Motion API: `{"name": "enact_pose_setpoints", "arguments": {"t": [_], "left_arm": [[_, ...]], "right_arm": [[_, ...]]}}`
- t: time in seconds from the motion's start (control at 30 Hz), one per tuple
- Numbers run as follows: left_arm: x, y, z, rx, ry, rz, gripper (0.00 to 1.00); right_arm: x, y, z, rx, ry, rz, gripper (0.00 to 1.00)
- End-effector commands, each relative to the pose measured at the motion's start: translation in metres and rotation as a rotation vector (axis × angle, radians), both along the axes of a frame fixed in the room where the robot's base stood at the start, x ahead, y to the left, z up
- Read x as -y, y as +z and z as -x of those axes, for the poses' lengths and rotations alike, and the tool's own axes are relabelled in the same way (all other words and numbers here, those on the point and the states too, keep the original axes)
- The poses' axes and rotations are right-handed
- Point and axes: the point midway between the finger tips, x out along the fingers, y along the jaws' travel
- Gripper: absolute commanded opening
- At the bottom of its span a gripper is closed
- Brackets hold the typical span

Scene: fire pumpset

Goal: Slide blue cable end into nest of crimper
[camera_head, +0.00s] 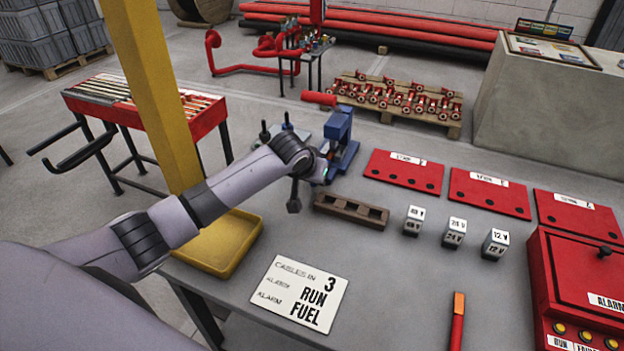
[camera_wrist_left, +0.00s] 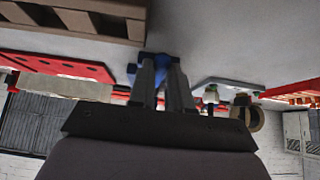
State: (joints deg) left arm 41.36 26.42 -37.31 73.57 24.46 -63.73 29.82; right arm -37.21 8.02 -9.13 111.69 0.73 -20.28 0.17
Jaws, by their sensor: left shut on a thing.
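The crimper (camera_head: 341,135) is a blue press with a red handle (camera_head: 319,98), standing on the grey table. My left gripper (camera_head: 328,166) is at the crimper's near left side, close in front of it. In the left wrist view its two fingers (camera_wrist_left: 162,58) are close together, with blue showing at their tips; I cannot tell there which blue is crimper and which is cable. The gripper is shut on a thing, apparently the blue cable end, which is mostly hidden. The nest is hidden behind the gripper. My right gripper is not in view.
A brown slotted wooden block (camera_head: 351,210) lies close in front of the gripper. Small white voltage blocks (camera_head: 454,233), red plates (camera_head: 403,171) and a red alarm box (camera_head: 582,280) are to the right. A yellow tray (camera_head: 228,248) and a white sign (camera_head: 299,293) are nearer.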

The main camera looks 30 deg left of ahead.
Motion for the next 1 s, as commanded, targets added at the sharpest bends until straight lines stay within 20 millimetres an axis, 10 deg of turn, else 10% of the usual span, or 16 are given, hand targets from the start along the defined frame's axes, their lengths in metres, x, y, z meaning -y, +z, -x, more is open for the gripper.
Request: {"name": "enact_pose_setpoints", "arguments": {"t": [0.53,0.6,0.67,1.0], "left_arm": [[-0.001,0.000,-0.017,0.001,0.001,0.001,0.00],[-0.001,0.000,-0.017,0.001,0.001,0.001,0.35],[-0.001,0.000,-0.017,0.001,0.001,0.001,0.48],[-0.001,0.002,-0.015,0.001,0.000,0.000,0.48]], "right_arm": [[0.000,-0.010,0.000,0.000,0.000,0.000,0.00],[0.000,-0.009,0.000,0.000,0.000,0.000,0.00],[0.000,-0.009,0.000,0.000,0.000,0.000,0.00],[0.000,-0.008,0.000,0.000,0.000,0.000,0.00]]}}
